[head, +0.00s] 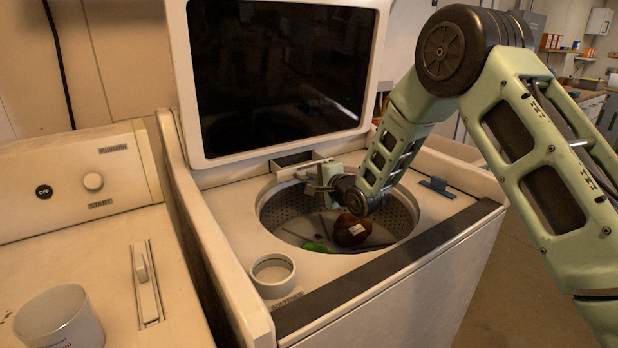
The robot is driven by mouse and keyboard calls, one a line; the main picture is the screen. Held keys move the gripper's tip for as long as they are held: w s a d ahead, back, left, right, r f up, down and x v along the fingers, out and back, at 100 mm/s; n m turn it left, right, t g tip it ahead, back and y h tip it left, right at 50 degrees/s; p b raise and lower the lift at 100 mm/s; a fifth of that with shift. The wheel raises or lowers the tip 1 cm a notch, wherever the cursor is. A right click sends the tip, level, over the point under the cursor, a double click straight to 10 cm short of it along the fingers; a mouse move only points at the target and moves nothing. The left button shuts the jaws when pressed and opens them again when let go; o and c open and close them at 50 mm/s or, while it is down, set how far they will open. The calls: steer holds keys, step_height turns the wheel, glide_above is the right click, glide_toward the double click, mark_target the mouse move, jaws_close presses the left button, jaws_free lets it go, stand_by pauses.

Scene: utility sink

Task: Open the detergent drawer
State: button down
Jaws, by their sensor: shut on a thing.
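A top-loading washer stands in the middle with its lid up. The detergent drawer (297,170) is at the back of its top deck, beside a dark slot (291,159) under the lid. The drawer appears pulled forward of the slot, over the back rim of the drum opening. My gripper (312,184) reaches in from the right and is shut on the drawer's front. The fingers are small here and the exact grip is partly hidden.
The open lid (285,75) rises behind my gripper. The drum (400,218) below holds a red-brown item (352,231) and a green item (315,247). A round dispenser cup (273,272) and a blue piece (437,186) are on the deck. A white container (60,320) stands at left.

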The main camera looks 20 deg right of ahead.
steer(key=shift+s+d, duration=0.1)
steer(key=shift+s, duration=0.35)
steer(key=c, duration=1.5)
jaws_free()
steer(key=b+v, duration=0.1)
steer(key=v, duration=1.6)
steer(key=shift+s, duration=0.15)
